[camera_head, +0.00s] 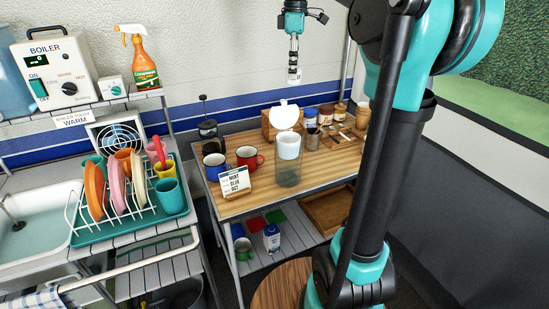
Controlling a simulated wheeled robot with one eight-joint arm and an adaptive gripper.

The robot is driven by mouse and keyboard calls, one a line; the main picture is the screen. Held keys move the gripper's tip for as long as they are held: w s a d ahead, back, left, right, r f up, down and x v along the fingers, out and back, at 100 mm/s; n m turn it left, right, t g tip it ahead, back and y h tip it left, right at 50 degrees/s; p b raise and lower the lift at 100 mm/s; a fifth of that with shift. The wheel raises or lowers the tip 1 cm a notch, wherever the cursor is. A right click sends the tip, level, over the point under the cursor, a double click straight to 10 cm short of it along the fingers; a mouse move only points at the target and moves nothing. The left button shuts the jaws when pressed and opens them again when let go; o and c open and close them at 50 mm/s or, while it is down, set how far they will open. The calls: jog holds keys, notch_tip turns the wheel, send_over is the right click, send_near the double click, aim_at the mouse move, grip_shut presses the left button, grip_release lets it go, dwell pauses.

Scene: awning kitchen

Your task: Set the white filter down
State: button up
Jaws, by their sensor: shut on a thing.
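My gripper (293,62) hangs fingers-down at the top middle, above the back of the wooden-topped table (235,203). It is shut on a small whitish thing (294,77), which I take to be the white filter; its shape is mostly hidden between the fingers. The held thing shows above the table, in front of the wall. Below it, a white cup-like cylinder (288,146) sits on a clear glass vessel (287,176) near the table's front. White paper-like sheets (284,114) stand in a wooden holder (267,126) behind.
A red mug (249,158), a blue mug (215,167) and a small menu sign (235,182) stand at the left. Jars (311,116) and a wooden tray (337,151) fill the right. A dish rack (130,216) stands farther left.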

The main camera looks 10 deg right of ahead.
jog(key=shift+s+a+r, duration=0.15)
jog(key=shift+a, duration=0.15)
notch_tip(320, 180, down, 20)
jog(key=shift+a+r, duration=0.1)
jog(key=shift+r, duration=0.05)
jog(key=shift+f, duration=0.55)
jog(key=o, duration=0.9)
jog(key=shift+r, duration=0.1)
notch_tip(320, 180, up, 13)
dwell(0.3)
